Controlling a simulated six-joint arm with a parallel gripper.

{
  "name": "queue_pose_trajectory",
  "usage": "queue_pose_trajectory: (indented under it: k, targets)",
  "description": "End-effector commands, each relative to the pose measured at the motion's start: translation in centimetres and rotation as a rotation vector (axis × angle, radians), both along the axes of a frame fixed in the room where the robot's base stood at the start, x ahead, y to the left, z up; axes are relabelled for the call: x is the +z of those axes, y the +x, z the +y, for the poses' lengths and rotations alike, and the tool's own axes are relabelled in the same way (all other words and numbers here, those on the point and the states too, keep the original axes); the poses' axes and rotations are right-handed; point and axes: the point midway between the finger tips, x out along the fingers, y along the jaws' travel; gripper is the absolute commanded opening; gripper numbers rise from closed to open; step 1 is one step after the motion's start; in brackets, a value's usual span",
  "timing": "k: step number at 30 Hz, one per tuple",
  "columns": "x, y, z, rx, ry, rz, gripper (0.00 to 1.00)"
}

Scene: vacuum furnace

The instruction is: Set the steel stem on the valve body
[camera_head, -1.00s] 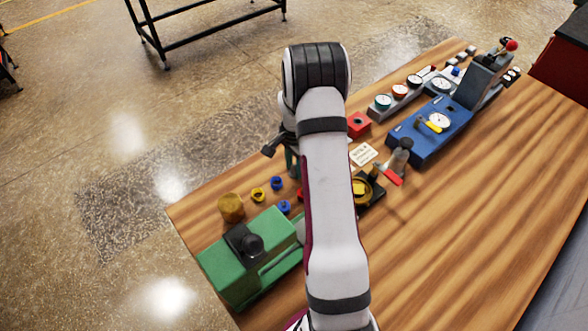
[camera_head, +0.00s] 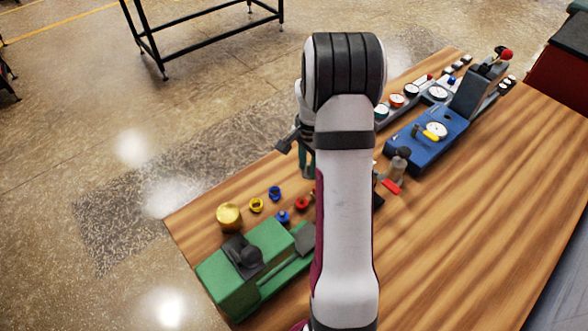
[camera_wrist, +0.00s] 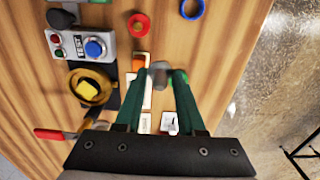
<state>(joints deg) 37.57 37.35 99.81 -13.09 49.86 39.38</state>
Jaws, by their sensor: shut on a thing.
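My gripper (camera_wrist: 160,80) is shut on a short grey cylinder, which looks like the steel stem (camera_wrist: 160,70), in the wrist view. The stem shows between the two green fingertips, above the bench. In the head view my gripper (camera_head: 306,160) is mostly hidden by my arm, and the stem cannot be made out. A round brass part with a yellow centre (camera_wrist: 92,86) sits on a dark base to the left in the wrist view. It may be the valve body, but I cannot tell for sure. It is apart from the stem. In the head view my arm hides it.
A toggle clamp with a red handle (camera_head: 391,186) stands right of my arm. A green vise-like block (camera_head: 238,272), a brass cylinder (camera_head: 229,216) and small coloured parts lie left. A grey button box (camera_wrist: 82,44) is near the brass part. The bench's right side is clear.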

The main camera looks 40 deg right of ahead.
Motion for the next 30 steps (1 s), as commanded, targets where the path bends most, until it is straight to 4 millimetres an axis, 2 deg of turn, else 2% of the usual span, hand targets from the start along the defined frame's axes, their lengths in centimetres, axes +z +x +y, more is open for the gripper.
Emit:
queue_pose_trajectory:
  k: [3,9,11,15,18,30]
  targets:
    - [1.8,-2.6,-1.3,-0.005,-0.001,-0.001,0.0]
    - [3.9,-5.8,-3.0,-0.002,-0.001,-0.001,0.0]
    - [3.8,-6.9,-3.4,-0.004,0.001,0.001,0.0]
    - [2.1,-10.3,-4.9,-0.005,0.003,0.003,0.0]
    - [1.1,-11.9,-5.4,-0.003,0.002,0.001,0.0]
    - [-1.4,-12.2,-5.6,-0.001,0.0,0.0,0.0]
